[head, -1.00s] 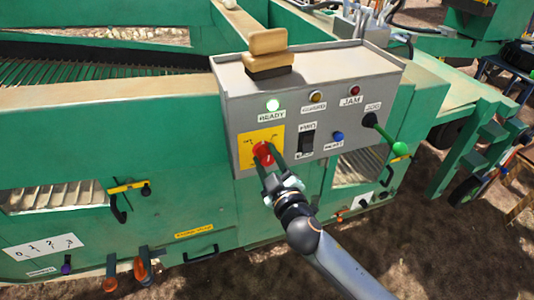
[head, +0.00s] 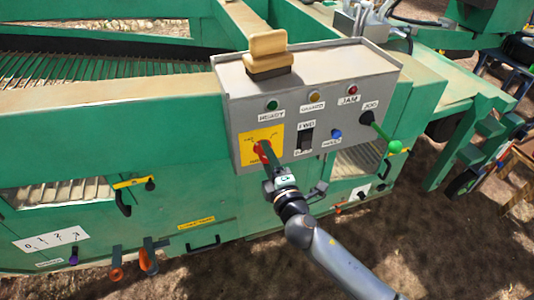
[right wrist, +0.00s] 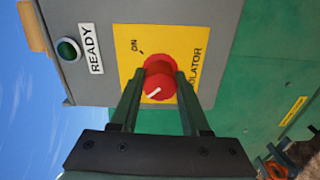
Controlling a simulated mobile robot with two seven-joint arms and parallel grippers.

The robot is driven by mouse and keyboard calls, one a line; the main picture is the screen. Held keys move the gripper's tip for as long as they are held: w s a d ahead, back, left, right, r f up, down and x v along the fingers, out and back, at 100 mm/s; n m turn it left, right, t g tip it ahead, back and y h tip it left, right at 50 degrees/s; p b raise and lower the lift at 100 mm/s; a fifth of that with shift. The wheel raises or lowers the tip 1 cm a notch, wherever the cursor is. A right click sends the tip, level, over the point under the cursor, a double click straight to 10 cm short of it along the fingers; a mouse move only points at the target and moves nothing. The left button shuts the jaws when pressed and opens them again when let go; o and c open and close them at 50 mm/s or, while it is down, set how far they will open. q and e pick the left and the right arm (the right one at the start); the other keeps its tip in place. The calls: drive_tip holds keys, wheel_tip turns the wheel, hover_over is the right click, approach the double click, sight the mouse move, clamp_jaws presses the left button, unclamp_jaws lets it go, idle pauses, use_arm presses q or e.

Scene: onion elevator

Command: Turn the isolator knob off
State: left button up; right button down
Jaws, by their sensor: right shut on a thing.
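The red isolator knob (head: 259,152) sits on a yellow plate (head: 276,134) on the grey control box. In the right wrist view the knob (right wrist: 158,84) shows a white pointer line, and the yellow plate carries the words ON and part of ISOLATOR. My right gripper (head: 266,158) is shut on the knob, one finger on each side of it in the right wrist view (right wrist: 160,88). The READY lamp (head: 272,104) is dark green and unlit; it also looks dark in the right wrist view (right wrist: 67,49). My left gripper is not in view.
The grey box (head: 235,92) also bears amber and red lamps, a black FWD rocker switch (head: 305,140), a blue button (head: 336,134) and a green-tipped JOG lever (head: 394,147). A tan-and-black block (head: 268,55) stands on top. Orange handles (head: 148,256) are low on the green machine.

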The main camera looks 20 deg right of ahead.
drive_tip(key=shift+r+n, duration=0.15)
drive_tip(key=shift+n, duration=0.25)
drive_tip(key=c, duration=0.5)
unclamp_jaws()
drive_tip(key=shift+w, duration=0.1)
drive_tip(key=shift+o, duration=0.6)
